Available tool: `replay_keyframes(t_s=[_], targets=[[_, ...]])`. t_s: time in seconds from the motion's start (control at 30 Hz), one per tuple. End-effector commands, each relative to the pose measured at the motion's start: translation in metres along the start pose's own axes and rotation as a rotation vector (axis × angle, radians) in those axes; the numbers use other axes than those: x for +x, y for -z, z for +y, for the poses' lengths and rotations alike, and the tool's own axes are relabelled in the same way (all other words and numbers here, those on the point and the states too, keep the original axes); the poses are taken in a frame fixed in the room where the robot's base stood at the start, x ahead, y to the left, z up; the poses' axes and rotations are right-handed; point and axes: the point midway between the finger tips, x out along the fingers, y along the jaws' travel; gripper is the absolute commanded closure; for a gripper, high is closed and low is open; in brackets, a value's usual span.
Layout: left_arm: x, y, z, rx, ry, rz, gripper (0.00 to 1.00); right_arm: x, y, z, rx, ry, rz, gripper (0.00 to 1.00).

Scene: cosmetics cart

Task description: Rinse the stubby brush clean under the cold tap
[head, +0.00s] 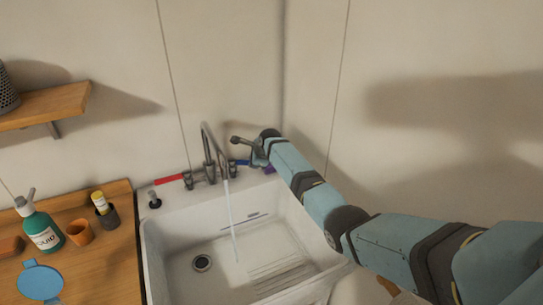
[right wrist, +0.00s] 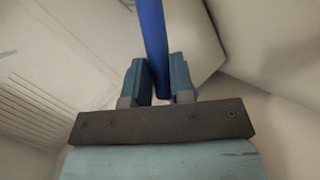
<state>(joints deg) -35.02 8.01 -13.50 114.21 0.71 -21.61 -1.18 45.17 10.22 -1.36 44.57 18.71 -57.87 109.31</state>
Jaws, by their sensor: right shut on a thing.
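My right gripper (right wrist: 160,85) is shut on the blue cold tap lever (right wrist: 152,35), which runs between its two fingers in the right wrist view. In the head view the arm comes in from the right and partly hides the lever (head: 242,162). The grey tap (head: 206,155) stands behind the sink, and a stream of water (head: 231,215) falls from its spout into the white sink (head: 150,235). A small purple thing (head: 268,169) shows beside my right gripper; I cannot tell what it is. I cannot make out the stubby brush. My left gripper is not in view.
A red lever (head: 168,179) is on the tap's left side. On the wooden counter (head: 110,265) stand a green pump bottle (head: 42,232), an orange cup (head: 79,232) and a dark holder (head: 108,217). A wooden shelf (head: 45,106) juts out above. Walls close in behind and right.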

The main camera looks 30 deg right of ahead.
Motion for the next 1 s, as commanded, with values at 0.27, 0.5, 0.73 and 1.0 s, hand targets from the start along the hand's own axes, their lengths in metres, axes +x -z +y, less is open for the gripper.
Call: replay_keyframes(t_s=[0.27, 0.5, 0.73, 1.0], targets=[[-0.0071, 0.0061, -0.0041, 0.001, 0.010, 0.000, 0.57, 0.0030, -0.0085, 0.0021, 0.047, 0.017, 0.027, 1.00], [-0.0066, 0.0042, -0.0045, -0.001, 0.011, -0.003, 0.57, 0.0042, -0.0088, 0.0026, 0.053, 0.019, 0.030, 1.00], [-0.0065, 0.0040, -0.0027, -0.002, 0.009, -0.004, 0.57, 0.0041, -0.0087, 0.0026, 0.053, 0.019, 0.029, 0.66], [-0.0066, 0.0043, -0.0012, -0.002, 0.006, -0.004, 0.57, 0.0036, -0.0087, 0.0018, 0.053, 0.020, 0.029, 0.52]])
